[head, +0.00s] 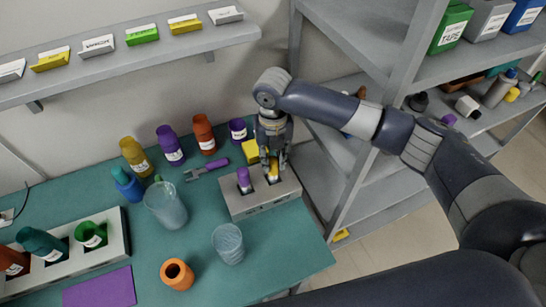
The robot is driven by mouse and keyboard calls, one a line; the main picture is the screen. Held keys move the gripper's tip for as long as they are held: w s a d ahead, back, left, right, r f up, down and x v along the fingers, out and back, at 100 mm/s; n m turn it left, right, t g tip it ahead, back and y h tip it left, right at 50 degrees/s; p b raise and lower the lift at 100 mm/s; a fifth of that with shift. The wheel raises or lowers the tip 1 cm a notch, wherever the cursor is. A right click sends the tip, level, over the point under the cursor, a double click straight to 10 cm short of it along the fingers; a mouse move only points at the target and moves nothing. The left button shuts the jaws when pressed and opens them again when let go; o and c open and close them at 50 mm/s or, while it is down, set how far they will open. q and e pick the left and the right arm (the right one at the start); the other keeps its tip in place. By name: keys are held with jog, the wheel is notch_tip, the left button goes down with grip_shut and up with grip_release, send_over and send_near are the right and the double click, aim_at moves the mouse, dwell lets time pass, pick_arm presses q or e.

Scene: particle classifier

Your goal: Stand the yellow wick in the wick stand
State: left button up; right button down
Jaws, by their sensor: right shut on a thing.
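The wick stand (262,203) is a light grey block with openings in its top, at the right end of the teal table. A purple wick (244,181) stands upright in its left opening. My right gripper (273,166) points down over the right part of the stand. It is shut on the yellow wick (273,172), which is upright between the fingers at the right opening. The fingers hide part of the wick, and I cannot tell how deep its lower end sits. My left gripper is not in view.
A yellow block (251,151) and a purple tool (207,170) lie behind the stand. Several coloured bottles line the table's back. A clear beaker (166,206), a clear cup (228,243) and an orange cup (177,275) stand left. Grey shelving (345,170) stands close on the right.

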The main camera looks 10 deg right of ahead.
jog(key=c, duration=1.3)
grip_release()
jog(key=shift+f, duration=0.1)
jog(key=shift+r, duration=0.3)
notch_tip(320, 180, up, 12)
jog(key=p, duration=1.2)
jog(key=shift+f, duration=0.1)
